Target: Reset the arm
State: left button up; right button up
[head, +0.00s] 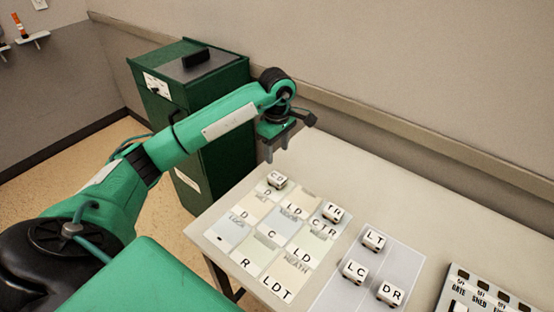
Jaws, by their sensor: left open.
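My left arm reaches in from the left and its gripper (277,147) hangs above the far left edge of the table, pointing down. The gripper is open, with nothing seen between its fingers. It is a little above and behind the white cube marked CD (277,180), apart from it. My right gripper is not in view.
On the pale table (349,173) lies a lettered grid board (246,268). A cube marked TR (332,212) is on it. Cubes LT (373,239), LC (355,272) and DR (390,292) sit on a grey mat (398,258). A switch panel (482,291) is at right; a green cabinet (222,150) stands behind my arm.

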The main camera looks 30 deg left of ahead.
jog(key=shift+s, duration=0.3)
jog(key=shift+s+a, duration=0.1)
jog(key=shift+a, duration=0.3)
